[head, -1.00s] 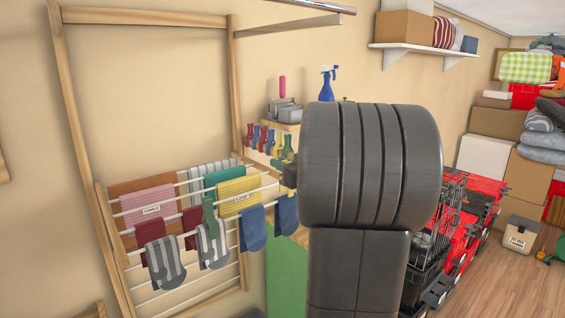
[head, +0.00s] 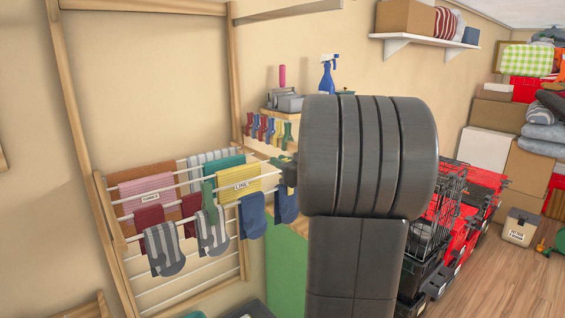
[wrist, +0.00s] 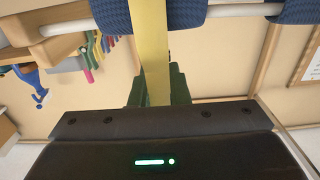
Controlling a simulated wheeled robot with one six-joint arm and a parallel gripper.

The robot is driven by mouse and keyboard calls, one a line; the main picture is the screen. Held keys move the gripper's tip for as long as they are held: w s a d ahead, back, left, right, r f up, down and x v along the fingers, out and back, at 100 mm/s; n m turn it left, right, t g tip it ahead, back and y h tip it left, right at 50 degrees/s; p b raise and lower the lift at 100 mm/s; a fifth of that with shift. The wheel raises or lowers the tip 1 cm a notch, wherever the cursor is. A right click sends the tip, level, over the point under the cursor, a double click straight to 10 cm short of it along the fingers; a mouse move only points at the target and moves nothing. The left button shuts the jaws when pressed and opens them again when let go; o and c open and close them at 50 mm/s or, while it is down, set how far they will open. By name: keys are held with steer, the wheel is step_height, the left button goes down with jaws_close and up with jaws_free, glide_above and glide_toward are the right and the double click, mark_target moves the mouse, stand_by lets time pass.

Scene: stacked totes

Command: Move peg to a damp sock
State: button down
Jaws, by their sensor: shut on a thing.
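My gripper (head: 287,167) is at the right end of the drying rack (head: 240,100), partly hidden by my own arm. It is shut on a green peg (head: 277,162), which shows dark green behind a yellow strip in the wrist view (wrist: 178,84). I cannot tell what the strip is. The peg is just above the right blue sock (head: 285,207), and I cannot see them touching. Another blue sock (head: 252,216) hangs to its left. Striped socks (head: 163,250) and dark red socks (head: 148,217) hang further left. A green peg-like piece (head: 209,196) is at a striped sock. Dampness cannot be seen.
Several coloured pegs (head: 268,128) hang in a row by the wall, near a blue spray bottle (head: 327,74). A yellow cloth (head: 240,182) and a pink cloth (head: 145,195) hang on the rack. Red and black crates (head: 470,195) stand right. Floor is open at far right.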

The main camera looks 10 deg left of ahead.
steer(key=c, duration=1.3)
jaws_free()
steer(key=b+v, duration=0.1)
steer(key=v, duration=1.2)
steer(key=shift+s+d+b, duration=0.25)
steer(key=shift+d+b, duration=0.05)
steer(key=shift+b, duration=0.1)
steer(key=shift+w+a, duration=0.1)
steer(key=shift+a, duration=0.05)
steer(key=p+x, duration=0.2)
steer(key=x, duration=1.1)
steer(key=shift+w+a, duration=0.25)
steer(key=shift+s+d+r, duration=0.1)
steer(key=shift+r, duration=0.15)
